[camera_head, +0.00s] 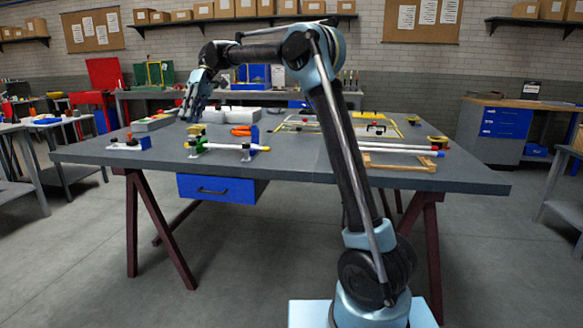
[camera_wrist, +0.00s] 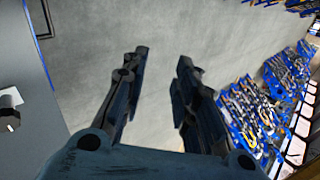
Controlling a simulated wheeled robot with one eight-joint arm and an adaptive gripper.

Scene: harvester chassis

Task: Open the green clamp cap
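A clamp fixture with a small green part (camera_head: 194,140) stands near the front edge of the table, left of centre. A white rod (camera_head: 226,146) runs to the right from it. The green part is too small to tell whether its cap is open or shut. My gripper (camera_head: 188,116) hangs above the left part of the table, fingers down, up and to the left of the fixture and apart from it. In the wrist view my gripper (camera_wrist: 164,62) is open, with nothing between its fingers. The fixture is not in the wrist view.
The grey table (camera_head: 300,172) carries an orange tool (camera_head: 241,131), a small blue-and-white fixture (camera_head: 130,143) at left and yellow frames (camera_head: 378,128) at right. In the wrist view, bare floor (camera_wrist: 100,40) and blue bins of tools (camera_wrist: 262,105) show.

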